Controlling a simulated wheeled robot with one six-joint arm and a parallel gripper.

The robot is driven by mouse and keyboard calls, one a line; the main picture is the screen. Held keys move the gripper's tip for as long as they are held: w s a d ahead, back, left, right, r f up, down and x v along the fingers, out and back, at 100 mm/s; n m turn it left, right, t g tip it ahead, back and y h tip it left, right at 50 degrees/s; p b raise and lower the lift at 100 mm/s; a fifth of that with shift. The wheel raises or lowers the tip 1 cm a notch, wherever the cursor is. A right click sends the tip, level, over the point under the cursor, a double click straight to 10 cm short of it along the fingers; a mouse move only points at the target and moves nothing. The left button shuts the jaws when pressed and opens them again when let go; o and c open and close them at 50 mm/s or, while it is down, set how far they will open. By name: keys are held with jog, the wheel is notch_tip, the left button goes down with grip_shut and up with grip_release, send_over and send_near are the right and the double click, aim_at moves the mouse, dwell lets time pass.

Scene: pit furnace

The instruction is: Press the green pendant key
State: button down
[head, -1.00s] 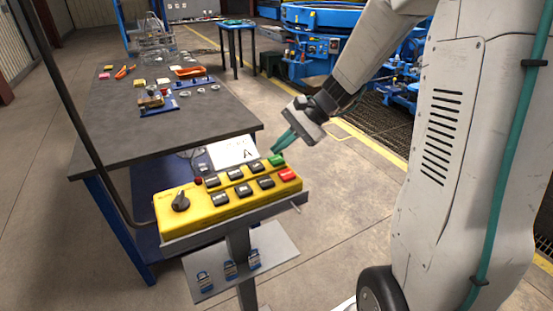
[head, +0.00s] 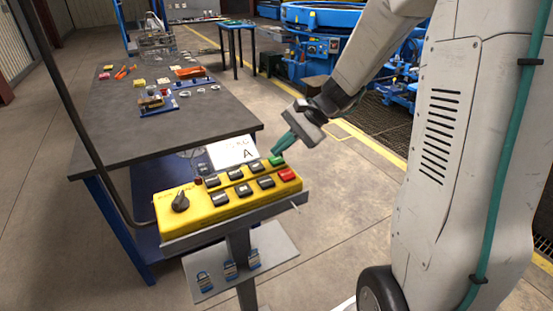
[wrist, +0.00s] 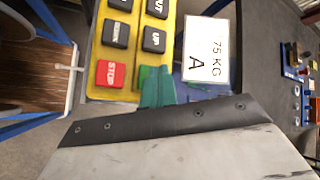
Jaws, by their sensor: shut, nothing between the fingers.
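The yellow pendant (head: 222,206) lies on a stand, with several black keys, a rotary knob and a red key (head: 288,175) on its top. The green key (head: 276,160) is at its far right corner, above the red key. My gripper (head: 276,151) is shut and empty, with its teal fingertips at the green key. I cannot tell whether they touch it. In the wrist view the teal fingers (wrist: 157,88) cover most of the green key (wrist: 146,74), beside the red STOP key (wrist: 110,75).
A white card (head: 232,151) marked A stands behind the pendant; the wrist view shows 75 KG on it. The grey workbench (head: 140,130) with loose tools is behind. Padlocks (head: 229,269) hang on a plate below the pendant.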

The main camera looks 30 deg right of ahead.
aim_at(281, 158)
jog(key=shift+f, duration=0.6)
dwell(0.7)
jog(key=shift+r, duration=0.9)
jog(key=shift+r, duration=0.1)
jog(key=shift+r, duration=2.4)
